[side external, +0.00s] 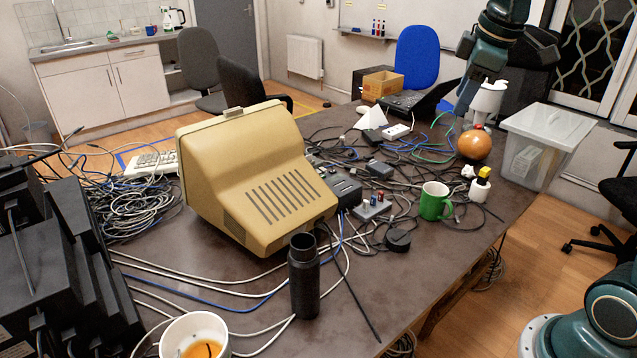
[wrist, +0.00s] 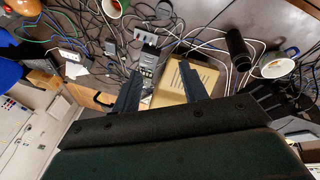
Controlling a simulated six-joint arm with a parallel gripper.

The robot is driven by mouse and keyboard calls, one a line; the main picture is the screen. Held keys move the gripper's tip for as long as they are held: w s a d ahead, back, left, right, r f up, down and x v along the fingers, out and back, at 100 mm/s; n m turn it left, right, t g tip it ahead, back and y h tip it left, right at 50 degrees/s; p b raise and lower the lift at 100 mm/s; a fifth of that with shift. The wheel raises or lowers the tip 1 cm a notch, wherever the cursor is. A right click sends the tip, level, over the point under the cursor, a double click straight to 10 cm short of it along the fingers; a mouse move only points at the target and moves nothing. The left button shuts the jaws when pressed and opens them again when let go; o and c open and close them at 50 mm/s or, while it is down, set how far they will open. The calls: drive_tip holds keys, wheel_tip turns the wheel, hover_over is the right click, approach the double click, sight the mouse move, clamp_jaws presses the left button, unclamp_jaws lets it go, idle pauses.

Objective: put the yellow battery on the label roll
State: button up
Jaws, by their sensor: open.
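A small yellow block (side external: 484,172), which looks like the yellow battery, sits at the top of a small white cylinder (side external: 480,189) with a dark band, near the table's right edge. This cylinder may be the label roll, but it is too small to tell. My gripper (side external: 464,104) is above the far right of the table, up and left of the yellow block in the side view. In the wrist view my gripper (wrist: 161,67) has its fingers apart with nothing held between them. I cannot make out the yellow block in the wrist view.
A clear plastic box (side external: 545,135) is to the right. Tangled cables cover the middle. The beige monitor (side external: 250,170) and black bottle (side external: 303,278) stand nearer the side camera.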

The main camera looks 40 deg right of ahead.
drive_tip(key=s+a+f+m+t, duration=0.1)
drive_tip(key=s+a+f+m, duration=0.2)
drive_tip(key=s+a, duration=0.2)
drive_tip(key=s+a+f+m+t+y, duration=0.1)
drive_tip(key=s+a+f, duration=0.3)
drive_tip(key=s, duration=0.7)
drive_tip(key=shift+s+a+m, duration=0.25)
drive_tip(key=shift+a+m, duration=0.4)
drive_tip(key=shift+m, duration=0.25)
drive_tip(key=shift+f, duration=0.1)
